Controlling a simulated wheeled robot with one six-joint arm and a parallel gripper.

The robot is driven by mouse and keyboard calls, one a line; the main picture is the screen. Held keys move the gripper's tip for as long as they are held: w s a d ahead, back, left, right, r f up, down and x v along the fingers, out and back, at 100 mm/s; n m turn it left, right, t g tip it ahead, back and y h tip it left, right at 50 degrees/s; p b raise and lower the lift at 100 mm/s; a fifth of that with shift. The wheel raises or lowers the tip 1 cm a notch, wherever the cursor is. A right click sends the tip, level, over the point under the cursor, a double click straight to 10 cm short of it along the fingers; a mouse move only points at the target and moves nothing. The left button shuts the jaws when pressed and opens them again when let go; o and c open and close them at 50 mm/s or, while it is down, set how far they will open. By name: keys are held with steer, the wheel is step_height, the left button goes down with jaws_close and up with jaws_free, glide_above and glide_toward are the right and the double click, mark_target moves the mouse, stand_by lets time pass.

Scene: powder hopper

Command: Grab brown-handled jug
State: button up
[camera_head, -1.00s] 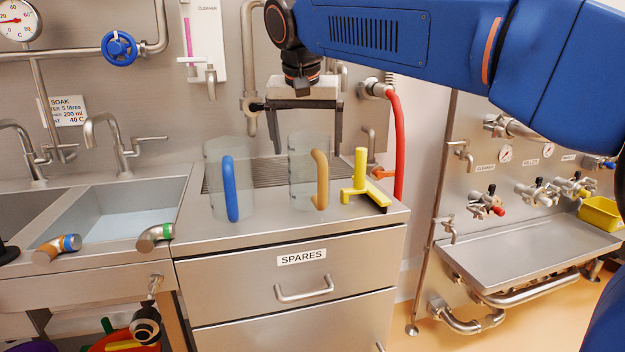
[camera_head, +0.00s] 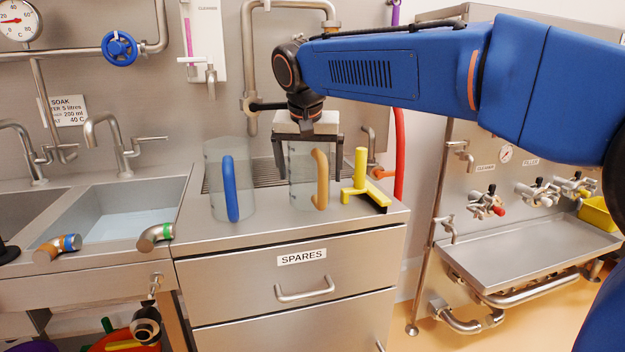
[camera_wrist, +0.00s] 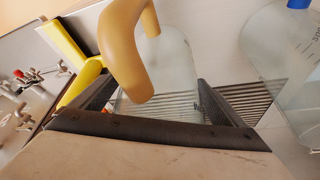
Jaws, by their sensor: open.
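The brown-handled jug (camera_head: 299,180) is clear, with a tan-brown handle (camera_head: 320,178). It stands upright on the steel counter, right of the blue-handled jug. My gripper (camera_head: 306,168) points down at this jug, its fingers open and reaching to about the jug's upper part, one on each side in the picture. In the wrist view the brown handle (camera_wrist: 130,45) looms close, and the clear jug body (camera_wrist: 165,75) lies between the two dark fingers (camera_wrist: 165,100). I cannot tell whether a finger touches the jug.
The blue-handled jug (camera_head: 215,190) stands to the left; it also shows in the wrist view (camera_wrist: 265,50). A yellow squeegee-like tool (camera_head: 362,185) stands close on the right. A red hose (camera_head: 399,150) hangs behind. The sink (camera_head: 130,205) is at left. The counter front is clear.

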steer(key=c, duration=1.2)
